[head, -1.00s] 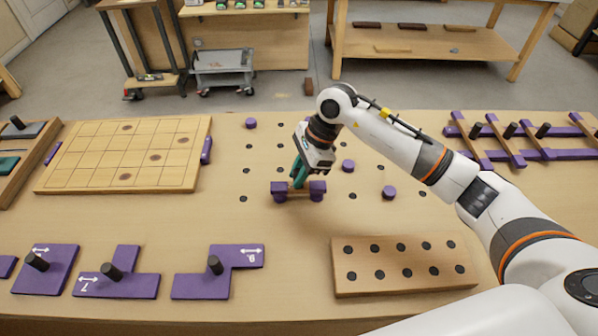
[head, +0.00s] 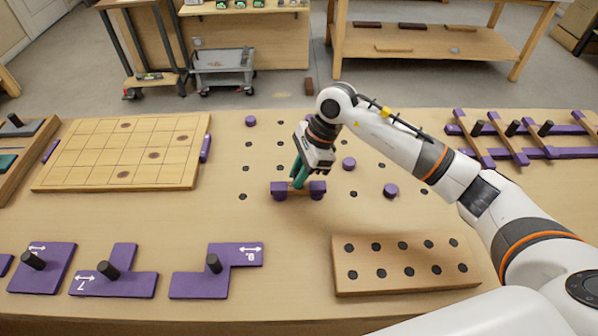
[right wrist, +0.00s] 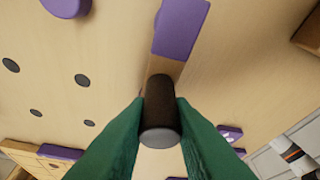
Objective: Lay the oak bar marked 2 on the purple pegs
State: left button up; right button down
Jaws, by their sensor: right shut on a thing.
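A short oak bar with purple block ends (head: 318,187) is at the middle of the bench, and it also shows in the right wrist view (right wrist: 180,28). My right gripper (head: 298,182) points down with its green fingers shut on the bar's dark upright knob (right wrist: 160,105). Purple peg-like shapes seem to show under both ends; I cannot tell whether the bar rests on them. No number is readable on it. Other round purple pegs (head: 349,164), (head: 390,191), (head: 250,121) stand apart among dark holes. My left gripper is not in view.
Purple knobbed plates (head: 205,285) lie along the front left. A wooden block with dark holes (head: 405,283) is at front right. A gridded board (head: 100,160) lies at left, and a purple-and-oak lattice (head: 560,153) at far right. The bench around the bar is mostly clear.

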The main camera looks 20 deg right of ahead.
jog(key=shift+f+b, duration=0.2)
jog(key=shift+b, duration=0.3)
dwell(1.2)
dwell(0.3)
jog(key=c, duration=0.8)
grip_release()
jog(key=shift+r, duration=0.1)
jog(key=shift+r+p, duration=2)
jog(key=shift+r, duration=1.9)
